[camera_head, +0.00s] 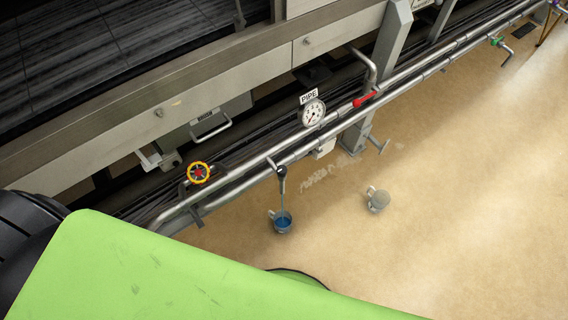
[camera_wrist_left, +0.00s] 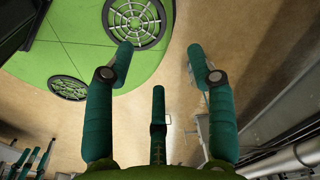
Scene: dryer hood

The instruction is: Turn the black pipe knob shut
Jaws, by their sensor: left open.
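The black pipe knob (camera_head: 281,171) sits on the lower front pipe in the head view. Below it a thin blue stream (camera_head: 283,203) runs down into a grey cup (camera_head: 274,214) on the floor, with blue liquid inside. My left gripper (camera_wrist_left: 160,72) shows only in its wrist view, with its teal fingers spread and nothing between them. Sandy floor lies beyond the fingers there, and I cannot make out the black knob in that view.
A round gauge (camera_head: 312,112) and a red lever (camera_head: 365,99) are to the right. Another cup (camera_head: 378,199) lies on the open floor. A green-handled valve (camera_head: 497,41) is far right.

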